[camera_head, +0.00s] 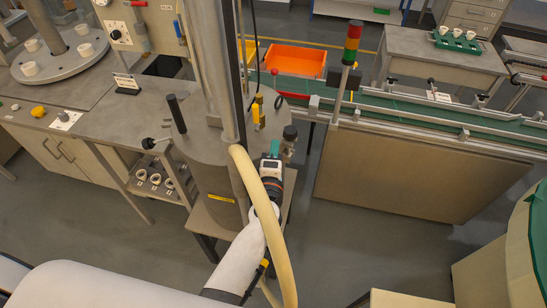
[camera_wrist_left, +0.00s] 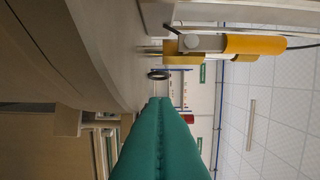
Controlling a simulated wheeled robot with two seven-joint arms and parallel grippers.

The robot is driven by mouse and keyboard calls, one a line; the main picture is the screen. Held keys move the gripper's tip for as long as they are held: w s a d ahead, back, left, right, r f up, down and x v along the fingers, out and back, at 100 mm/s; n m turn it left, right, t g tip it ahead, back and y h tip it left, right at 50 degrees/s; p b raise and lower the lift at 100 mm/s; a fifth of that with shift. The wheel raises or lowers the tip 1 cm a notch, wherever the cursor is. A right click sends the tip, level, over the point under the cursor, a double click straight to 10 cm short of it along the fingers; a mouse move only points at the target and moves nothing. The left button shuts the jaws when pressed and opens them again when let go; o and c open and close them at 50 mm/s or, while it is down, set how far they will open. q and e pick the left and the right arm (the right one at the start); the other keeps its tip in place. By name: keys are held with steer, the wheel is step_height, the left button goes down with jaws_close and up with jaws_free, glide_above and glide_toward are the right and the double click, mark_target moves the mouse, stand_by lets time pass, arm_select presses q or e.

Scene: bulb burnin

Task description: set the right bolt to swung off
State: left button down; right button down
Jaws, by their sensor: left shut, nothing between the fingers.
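A grey round vessel (camera_head: 208,150) with a flat lid stands at the middle of the head view. The right bolt (camera_head: 289,134), with a dark knob, stands upright at the vessel's right side. Another dark-knobbed bolt (camera_head: 150,143) sticks out at the vessel's left side. My left gripper (camera_head: 274,148) is shut and empty, just left of the right bolt and a little nearer to me; I cannot tell whether they touch. Its teal fingers (camera_wrist_left: 157,110) fill the lower middle of the wrist view, where I cannot make out the bolt. My right gripper is not in view.
A yellow handle (camera_head: 256,113) stands on the lid; a yellow handle (camera_wrist_left: 255,44) also shows in the wrist view. A green conveyor (camera_head: 400,103) runs behind to the right. Open floor lies right of the vessel.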

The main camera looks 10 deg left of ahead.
mark_target(277, 136)
arm_select(q)
steer(key=w, duration=0.4)
steer(key=shift+a+b, duration=0.25)
steer(key=shift+b, duration=0.05)
steer(key=shift+w, duration=0.4)
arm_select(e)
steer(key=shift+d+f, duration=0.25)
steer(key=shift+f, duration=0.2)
